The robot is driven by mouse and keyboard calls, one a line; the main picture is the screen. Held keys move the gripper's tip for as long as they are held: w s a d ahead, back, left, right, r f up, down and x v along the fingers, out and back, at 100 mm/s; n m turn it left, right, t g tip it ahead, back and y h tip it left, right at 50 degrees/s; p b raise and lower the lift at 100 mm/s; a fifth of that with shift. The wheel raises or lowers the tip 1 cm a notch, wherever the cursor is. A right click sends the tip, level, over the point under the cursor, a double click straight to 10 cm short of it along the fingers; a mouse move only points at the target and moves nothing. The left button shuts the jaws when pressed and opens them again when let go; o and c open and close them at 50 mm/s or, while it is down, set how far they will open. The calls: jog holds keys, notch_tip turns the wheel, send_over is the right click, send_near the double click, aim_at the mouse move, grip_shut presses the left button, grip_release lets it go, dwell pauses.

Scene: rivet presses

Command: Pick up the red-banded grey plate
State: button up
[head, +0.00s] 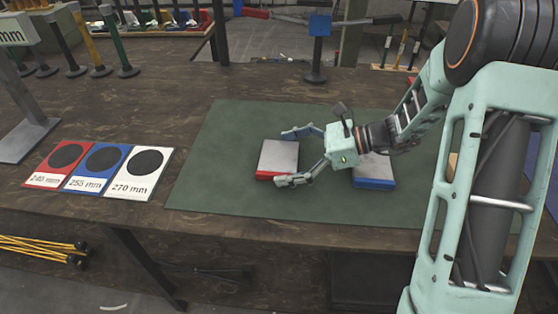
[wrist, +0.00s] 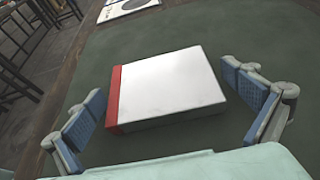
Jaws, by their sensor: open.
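The red-banded grey plate (head: 279,158) lies flat on the green mat in the head view, its red band on the near edge. In the wrist view the plate (wrist: 172,88) shows a pale top and a red band on its left side. My gripper (head: 290,157) is open, with one finger on the far side and one on the near right side of the plate in the head view. In the wrist view the fingers of my gripper (wrist: 165,115) stand left and right of the plate, with gaps. The plate is not held.
A blue-banded grey plate (head: 374,170) lies on the mat (head: 220,185) to the right, partly behind my wrist. Red, blue and white cards (head: 100,170) marked 240, 255 and 270 mm lie left of the mat. A blue-topped stand (head: 317,50) is behind the mat.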

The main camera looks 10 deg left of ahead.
jog(key=shift+c, duration=0.6)
jog(key=c, duration=1.5)
jog(key=shift+r, duration=0.1)
jog(key=shift+c, duration=0.2)
jog(key=shift+r, duration=0.15)
